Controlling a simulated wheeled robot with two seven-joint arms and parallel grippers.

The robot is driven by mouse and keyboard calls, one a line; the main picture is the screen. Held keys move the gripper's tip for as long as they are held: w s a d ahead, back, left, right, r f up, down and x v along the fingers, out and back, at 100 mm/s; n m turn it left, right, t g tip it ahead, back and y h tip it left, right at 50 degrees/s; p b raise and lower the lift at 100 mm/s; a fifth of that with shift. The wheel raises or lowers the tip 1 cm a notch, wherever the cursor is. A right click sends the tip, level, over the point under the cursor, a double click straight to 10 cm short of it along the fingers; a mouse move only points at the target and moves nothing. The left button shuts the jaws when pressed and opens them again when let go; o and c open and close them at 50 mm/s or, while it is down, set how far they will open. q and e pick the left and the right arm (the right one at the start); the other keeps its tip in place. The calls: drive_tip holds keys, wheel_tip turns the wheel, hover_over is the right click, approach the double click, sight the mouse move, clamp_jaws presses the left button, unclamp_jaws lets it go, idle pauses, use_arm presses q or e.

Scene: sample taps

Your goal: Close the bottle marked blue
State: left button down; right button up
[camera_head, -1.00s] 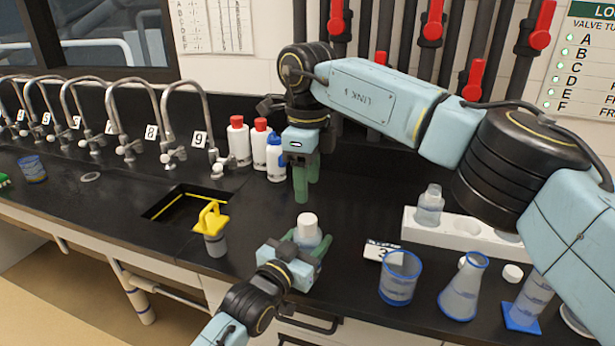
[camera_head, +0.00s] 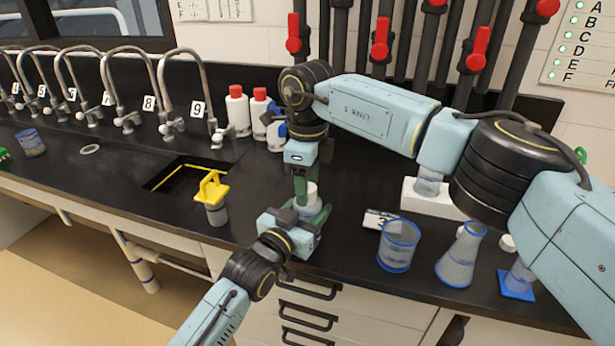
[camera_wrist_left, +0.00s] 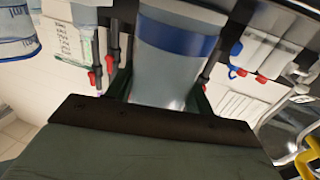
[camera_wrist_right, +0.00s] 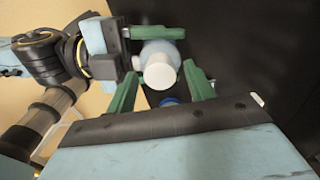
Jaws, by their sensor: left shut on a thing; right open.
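The bottle (camera_head: 309,206) is translucent, with a white cap (camera_head: 312,188) on top. In the left wrist view its body (camera_wrist_left: 172,65) shows a blue band. My left gripper (camera_head: 308,213) is shut on the body and holds it upright near the counter's front edge. My right gripper (camera_head: 305,190) points down from above, open, its fingers near the cap. In the right wrist view the cap (camera_wrist_right: 160,73) lies between and slightly beyond the open green fingers. How tightly the cap sits cannot be seen.
A yellow-handled vessel (camera_head: 212,190) stands left, beside the sink opening. Red-capped bottles (camera_head: 237,112) stand behind. A beaker (camera_head: 398,245), a flask (camera_head: 462,255), a small white piece (camera_head: 507,243) and a white rack (camera_head: 412,199) are on the right.

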drive_tip(key=shift+c, duration=0.3)
drive_tip(key=c, duration=0.9)
drive_tip(key=o, duration=1.1)
wheel_tip(320, 180, up, 12)
use_arm(q)
drive_tip(key=shift+c, duration=2.4)
unclamp_jaws()
